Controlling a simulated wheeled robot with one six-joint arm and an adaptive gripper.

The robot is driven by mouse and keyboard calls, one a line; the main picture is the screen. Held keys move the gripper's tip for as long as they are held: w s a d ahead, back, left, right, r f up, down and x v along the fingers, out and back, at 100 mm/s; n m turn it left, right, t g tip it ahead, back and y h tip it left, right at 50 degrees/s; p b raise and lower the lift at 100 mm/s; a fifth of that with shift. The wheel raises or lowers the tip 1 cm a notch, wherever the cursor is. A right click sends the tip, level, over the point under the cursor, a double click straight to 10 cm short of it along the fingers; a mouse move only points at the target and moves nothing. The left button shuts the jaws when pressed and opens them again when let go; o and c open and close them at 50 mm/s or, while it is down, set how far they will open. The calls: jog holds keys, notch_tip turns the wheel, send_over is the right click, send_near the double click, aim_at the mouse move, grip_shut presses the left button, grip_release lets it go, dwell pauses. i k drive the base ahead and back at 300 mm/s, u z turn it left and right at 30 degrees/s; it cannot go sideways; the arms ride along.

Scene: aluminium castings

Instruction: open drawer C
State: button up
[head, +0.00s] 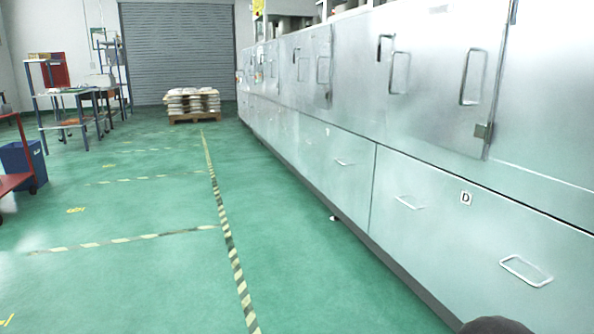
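A long row of metal cabinets runs along the right side, with low drawers under tall doors. The nearest low drawer (440,235) bears a white label reading D (466,198) and has two wire handles, one at its left (410,203) and one at its right (526,271). Beyond a vertical seam is a further low drawer (352,185) with a wire handle (344,162). A small label (327,131) on that side is too small to read, so I cannot tell which drawer is C. The drawers in view look shut. My gripper is not in view.
Green floor is clear along the cabinets, with a striped tape line (222,215). A pallet of stacked goods (192,104) stands before a grey shutter (180,50). At left are a table (62,92), a blue bin (22,165) and a red cart (14,182).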

aim_at(348, 159)
jog(key=z, duration=0.35)
jog(key=i, duration=1.45)
jog(key=u, duration=0.3)
jog(key=i, duration=1.7)
jog(key=u, duration=0.75)
